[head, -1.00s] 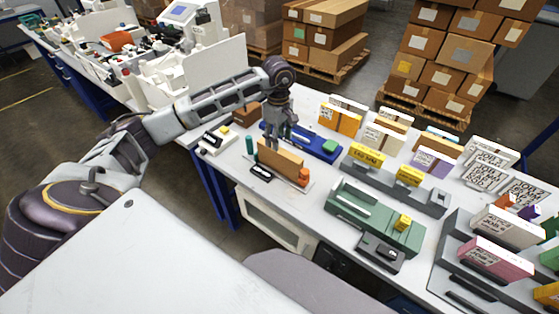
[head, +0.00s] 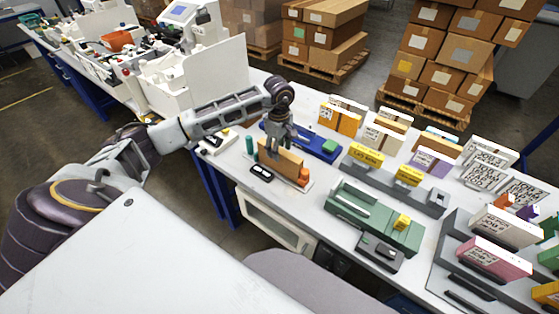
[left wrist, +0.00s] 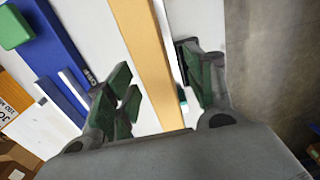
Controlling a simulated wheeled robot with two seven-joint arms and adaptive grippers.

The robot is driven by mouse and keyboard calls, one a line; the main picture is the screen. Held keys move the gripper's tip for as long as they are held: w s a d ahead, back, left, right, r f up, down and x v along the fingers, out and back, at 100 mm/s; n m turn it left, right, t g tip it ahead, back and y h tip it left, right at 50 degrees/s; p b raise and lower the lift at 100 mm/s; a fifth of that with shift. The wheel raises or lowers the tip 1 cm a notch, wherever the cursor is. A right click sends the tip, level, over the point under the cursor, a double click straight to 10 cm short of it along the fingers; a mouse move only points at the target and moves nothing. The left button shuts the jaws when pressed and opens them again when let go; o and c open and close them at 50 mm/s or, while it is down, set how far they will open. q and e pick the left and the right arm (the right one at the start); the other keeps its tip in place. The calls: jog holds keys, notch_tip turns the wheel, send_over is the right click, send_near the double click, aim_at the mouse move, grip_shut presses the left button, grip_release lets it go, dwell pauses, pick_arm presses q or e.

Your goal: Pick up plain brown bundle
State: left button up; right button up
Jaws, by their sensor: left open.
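The plain brown bundle (head: 284,163) stands upright on edge, long and flat, on the white table at the left part of the work area. It shows as a tan strip in the left wrist view (left wrist: 147,55). My left gripper (head: 276,147) is at its upper edge, pointing down. In the left wrist view the green-padded fingers (left wrist: 160,92) are open, one on each side of the tan strip, with gaps showing between pads and bundle. My right gripper is not in view.
A blue tray (head: 318,147) with a green block lies just behind the bundle. A teal cylinder (head: 249,145) stands left of it, an orange one (head: 304,176) at its right end. A small black device (head: 261,172) lies in front. A green tray (head: 370,222) is further right.

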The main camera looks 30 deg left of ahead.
pick_arm(q)
jog(key=shift+w+f, duration=0.15)
jog(key=shift+f, duration=0.3)
notch_tip(320, 180, down, 3)
jog(key=shift+w+f+p, duration=0.1)
jog(key=shift+w+p, duration=0.05)
jog(key=shift+p, duration=0.2)
jog(key=shift+f, duration=0.15)
jog(key=shift+c, duration=0.8)
jog(key=c, duration=0.5)
grip_shut()
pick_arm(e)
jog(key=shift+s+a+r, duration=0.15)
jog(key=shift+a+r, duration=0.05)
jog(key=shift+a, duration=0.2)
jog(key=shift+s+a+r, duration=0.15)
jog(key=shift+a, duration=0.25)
